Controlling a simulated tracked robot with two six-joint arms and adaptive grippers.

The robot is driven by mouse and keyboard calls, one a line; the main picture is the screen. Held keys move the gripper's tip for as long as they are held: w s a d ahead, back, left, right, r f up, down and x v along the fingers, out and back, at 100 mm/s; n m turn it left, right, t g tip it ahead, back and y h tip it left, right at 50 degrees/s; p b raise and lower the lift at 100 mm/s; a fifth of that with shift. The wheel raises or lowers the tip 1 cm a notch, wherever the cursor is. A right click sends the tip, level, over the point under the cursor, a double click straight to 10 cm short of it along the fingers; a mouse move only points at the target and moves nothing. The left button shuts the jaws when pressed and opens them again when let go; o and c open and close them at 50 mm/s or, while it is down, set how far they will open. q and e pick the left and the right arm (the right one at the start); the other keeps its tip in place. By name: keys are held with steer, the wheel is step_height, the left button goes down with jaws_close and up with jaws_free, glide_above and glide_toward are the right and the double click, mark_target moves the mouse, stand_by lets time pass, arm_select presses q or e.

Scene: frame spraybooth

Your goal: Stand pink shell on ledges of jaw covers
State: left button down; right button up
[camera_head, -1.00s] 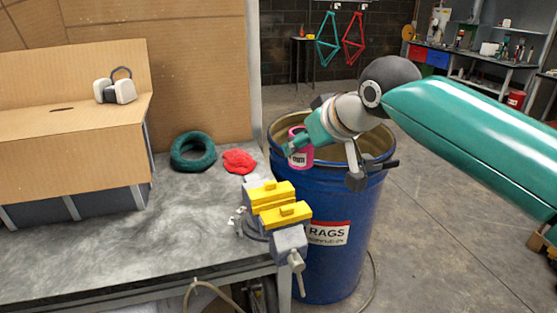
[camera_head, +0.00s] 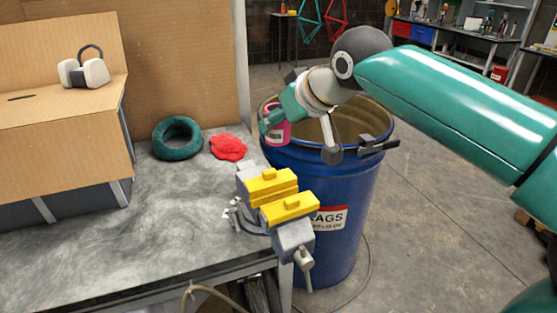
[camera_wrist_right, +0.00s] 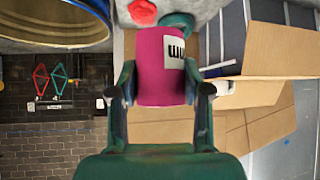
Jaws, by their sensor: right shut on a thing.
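The pink shell (camera_head: 277,128) is a small pink cylinder with a white label; it also shows in the right wrist view (camera_wrist_right: 160,65). My right gripper (camera_head: 268,122) is shut on it and holds it up beside the rim of the blue drum, behind the vise. In the right wrist view the fingers (camera_wrist_right: 162,88) press on both sides of the shell. The yellow jaw covers (camera_head: 272,182) sit on the grey vise (camera_head: 293,240) at the bench corner, lower than the shell and apart from it. Nothing stands on their ledges. My left gripper is not in view.
The blue rags drum (camera_head: 330,190) stands open against the bench's right end. A red rag (camera_head: 228,147) and a green ring (camera_head: 177,138) lie on the grey bench (camera_head: 170,225). A cardboard-covered box (camera_head: 60,135) with a respirator (camera_head: 84,70) stands at left.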

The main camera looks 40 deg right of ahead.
step_height(320, 180, down, 8)
steer(key=b, duration=0.6)
steer(key=shift+d+r, duration=0.2)
steer(key=shift+r, duration=0.1)
steer(key=shift+f+b, duration=2.2)
steer(key=shift+f, duration=0.15)
steer(key=shift+f+b, duration=0.7)
steer(key=shift+f, duration=0.1)
steer(key=o, duration=1.4)
